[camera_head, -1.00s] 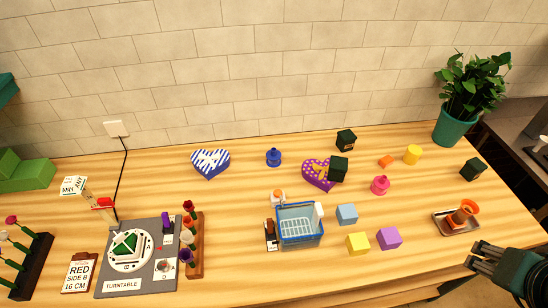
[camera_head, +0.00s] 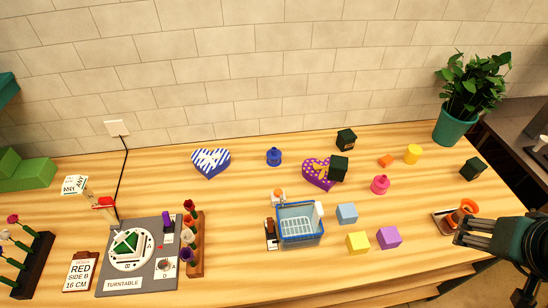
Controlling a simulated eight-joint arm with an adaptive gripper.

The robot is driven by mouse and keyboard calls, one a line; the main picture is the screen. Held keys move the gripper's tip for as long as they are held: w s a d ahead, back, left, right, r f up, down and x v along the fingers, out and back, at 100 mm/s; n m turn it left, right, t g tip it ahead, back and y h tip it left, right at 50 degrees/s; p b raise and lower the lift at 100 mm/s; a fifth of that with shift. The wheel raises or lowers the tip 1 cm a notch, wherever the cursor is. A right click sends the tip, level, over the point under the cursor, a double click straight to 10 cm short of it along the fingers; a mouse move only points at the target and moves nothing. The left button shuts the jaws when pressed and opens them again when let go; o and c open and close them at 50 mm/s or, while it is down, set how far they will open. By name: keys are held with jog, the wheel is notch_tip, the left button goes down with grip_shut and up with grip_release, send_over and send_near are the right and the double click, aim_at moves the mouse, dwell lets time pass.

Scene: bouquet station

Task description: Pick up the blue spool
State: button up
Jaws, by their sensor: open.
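The blue spool (camera_head: 274,157) stands upright on the wooden table toward the back, between the blue-striped heart (camera_head: 211,162) and the purple heart (camera_head: 318,174). My gripper (camera_head: 458,230) is at the lower right, over the table's right front part, far from the spool. Its dark fingers point left and it holds nothing that I can see. Its fingers overlap the view of the small tray with the orange item. The spool is in full view.
A blue basket (camera_head: 300,224) stands at front centre, with blue (camera_head: 347,214), yellow (camera_head: 358,243) and purple (camera_head: 389,237) cubes to its right. A pink spool (camera_head: 380,185), black cubes and a potted plant (camera_head: 455,125) are farther right. Table around the blue spool is clear.

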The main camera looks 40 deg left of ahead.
jog(key=w+a+n+g+p, duration=0.1)
jog(key=w+a+n, duration=0.4)
jog(key=a, duration=0.5)
jog(key=w+a+n+g+y, duration=0.1)
jog(key=w+a+n+g, duration=0.1)
jog(key=w+a, duration=0.7)
jog(key=w+a+n+g+p, duration=0.1)
jog(key=w+a+n, duration=0.3)
jog(key=a, duration=0.8)
jog(key=n+g+h+p, duration=0.1)
jog(key=n+g+p, duration=0.15)
jog(key=n, duration=0.75)
send_over(275, 150)
notch_tip(275, 150, down, 19)
jog(key=shift+w+f+b, duration=0.15)
jog(key=shift+b, duration=0.3)
jog(key=shift+f, duration=0.1)
jog(key=shift+f, duration=1.3)
